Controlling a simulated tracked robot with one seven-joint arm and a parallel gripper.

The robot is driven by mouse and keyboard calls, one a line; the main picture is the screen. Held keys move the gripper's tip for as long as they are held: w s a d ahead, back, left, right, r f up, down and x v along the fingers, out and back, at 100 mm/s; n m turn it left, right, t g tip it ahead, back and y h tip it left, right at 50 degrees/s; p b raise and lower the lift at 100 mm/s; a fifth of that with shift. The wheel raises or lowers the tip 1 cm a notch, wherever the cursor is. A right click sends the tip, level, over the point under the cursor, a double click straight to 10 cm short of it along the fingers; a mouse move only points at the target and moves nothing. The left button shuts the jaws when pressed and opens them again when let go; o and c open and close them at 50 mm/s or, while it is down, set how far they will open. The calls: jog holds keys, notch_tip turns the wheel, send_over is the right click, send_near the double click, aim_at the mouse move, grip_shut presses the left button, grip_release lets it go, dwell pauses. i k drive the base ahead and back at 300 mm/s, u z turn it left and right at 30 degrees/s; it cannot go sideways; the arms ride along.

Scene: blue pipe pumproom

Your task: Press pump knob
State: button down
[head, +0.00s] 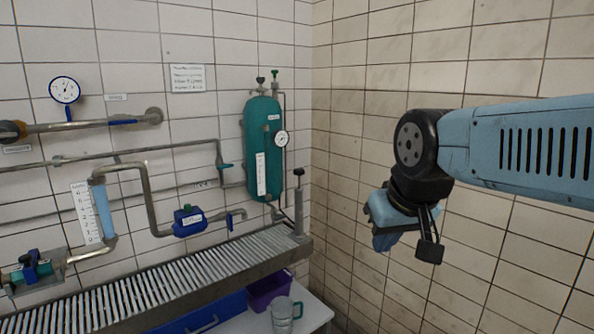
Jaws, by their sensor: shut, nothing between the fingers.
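A slim grey hand pump (299,212) stands upright at the right end of the slatted grate, near the corner. Its dark knob (298,172) sits on top of a thin rod, raised clear of the pump body. My gripper (383,244) is to the right of the pump and lower than the knob, in front of the right wall. Its fingers point down and look closed and empty. It is apart from the knob and touches nothing that I can see.
A green tank (262,148) with a gauge hangs on the wall left of the pump. The slatted grate (150,292) runs leftward under blue-valved pipes. A glass jug (283,318) and a purple crate (268,290) are below. Open room lies between gripper and pump.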

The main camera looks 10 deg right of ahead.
aim_at(299, 172)
jog(key=u, duration=0.45)
jog(key=i, duration=1.65)
jog(key=z, duration=0.55)
jog(key=k, duration=0.85)
jog(key=z, duration=0.25)
jog(key=i, duration=0.85)
jog(key=u, duration=0.1)
